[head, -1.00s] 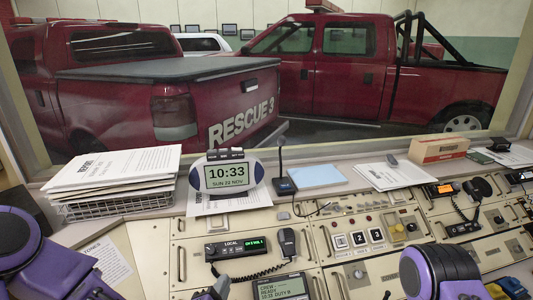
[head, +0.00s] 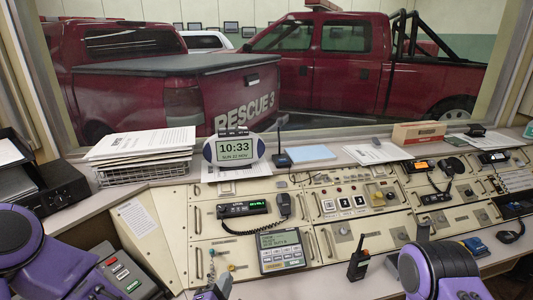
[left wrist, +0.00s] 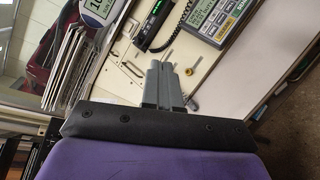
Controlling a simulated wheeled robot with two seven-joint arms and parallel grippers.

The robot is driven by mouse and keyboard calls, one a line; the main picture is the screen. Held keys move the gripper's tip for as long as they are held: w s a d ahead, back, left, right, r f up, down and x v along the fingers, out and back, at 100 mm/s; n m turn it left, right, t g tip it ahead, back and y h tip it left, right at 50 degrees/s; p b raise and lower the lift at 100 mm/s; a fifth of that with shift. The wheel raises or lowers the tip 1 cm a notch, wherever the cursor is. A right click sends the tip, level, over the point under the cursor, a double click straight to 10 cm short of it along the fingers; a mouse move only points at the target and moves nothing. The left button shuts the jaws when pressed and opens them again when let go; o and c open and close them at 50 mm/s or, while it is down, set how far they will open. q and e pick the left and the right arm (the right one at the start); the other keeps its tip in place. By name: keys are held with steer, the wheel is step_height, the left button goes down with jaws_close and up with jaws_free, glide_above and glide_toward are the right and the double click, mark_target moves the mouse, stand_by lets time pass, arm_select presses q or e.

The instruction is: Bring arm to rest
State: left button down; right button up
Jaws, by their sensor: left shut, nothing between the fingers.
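My left gripper (head: 217,290) shows at the bottom edge of the head view, low in front of the console (head: 207,256). In the left wrist view its two grey fingers (left wrist: 162,85) lie together, shut and empty, with console panel behind them. I cannot tell its exact gap to the panel. My purple right arm (head: 440,268) shows at the lower right of the head view. The right gripper itself is outside both views.
A radio handset (head: 284,206) hangs on a coiled cord behind. A paper stack in a wire tray (head: 145,172) and clock (head: 234,149) stand along the back ledge.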

arm_select(q)
steer(key=s+a+f+m+g+y+b, duration=0.1)
steer(key=s+a+f+m+g, duration=0.3)
steer(key=f, duration=0.5)
steer(key=s+a+f+m+g+b, duration=0.1)
steer(key=s+a+f+m+g, duration=0.1)
steer(key=s+f+m, duration=0.5)
steer(key=s+a+f+m+g+y+b, duration=0.4)
steer(key=s+a+f+g, duration=0.2)
steer(key=s+a+f, duration=0.8)
steer(key=shift+s+a+f+m+b, duration=0.15)
steer(key=shift+s+f+m+b, duration=0.2)
steer(key=shift+s+f, duration=0.35)
arm_select(e)
step_height(320, 180, down, 7)
steer(key=shift+w+r, duration=0.15)
steer(key=shift+w, duration=0.15)
